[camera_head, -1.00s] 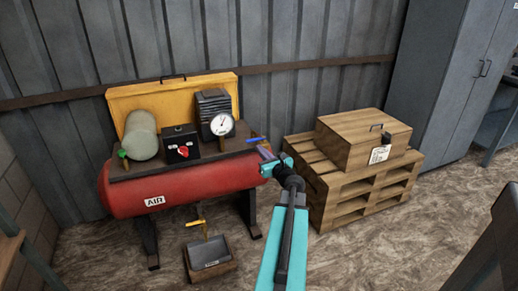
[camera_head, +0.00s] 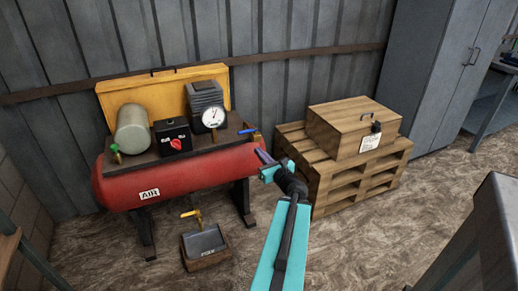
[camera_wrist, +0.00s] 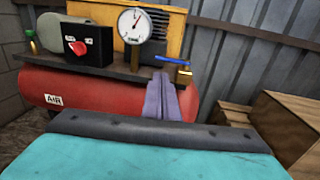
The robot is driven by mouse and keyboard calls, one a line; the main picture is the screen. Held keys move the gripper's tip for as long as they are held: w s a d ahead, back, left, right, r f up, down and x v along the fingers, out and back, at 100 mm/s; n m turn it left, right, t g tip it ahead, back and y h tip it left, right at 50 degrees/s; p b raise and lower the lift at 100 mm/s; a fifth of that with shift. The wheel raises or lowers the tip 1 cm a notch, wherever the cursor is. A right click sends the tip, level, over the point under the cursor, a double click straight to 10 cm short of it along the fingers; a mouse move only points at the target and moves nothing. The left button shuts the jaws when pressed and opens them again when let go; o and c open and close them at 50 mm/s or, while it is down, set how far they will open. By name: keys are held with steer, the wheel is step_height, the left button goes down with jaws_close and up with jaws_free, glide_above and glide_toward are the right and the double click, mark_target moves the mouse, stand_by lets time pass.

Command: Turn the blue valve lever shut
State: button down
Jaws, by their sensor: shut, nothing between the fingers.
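The blue valve lever (camera_head: 247,131) sits at the right end of the red air tank (camera_head: 185,173), near the gauge. It lies roughly level, pointing to the right. In the wrist view the blue lever (camera_wrist: 176,61) shows above a brass valve body (camera_wrist: 184,75). My gripper (camera_head: 259,153) is shut and empty, below and slightly right of the lever, apart from it in the head view. In the wrist view my gripper's fingers (camera_wrist: 164,85) are together, just left of and below the valve, overlapping the tank behind them.
A dial gauge (camera_head: 213,117) and a black box with a red knob (camera_head: 178,140) stand on the tank's top. A yellow-handled valve (camera_head: 196,218) stands over a small tray (camera_head: 205,247) on the floor. A pallet with a wooden box (camera_head: 345,132) is close to the right of my arm.

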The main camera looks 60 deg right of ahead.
steer(key=shift+s+a+p, duration=0.25)
steer(key=shift+s+p, duration=0.05)
steer(key=shift+p, duration=0.1)
stand_by(0.5)
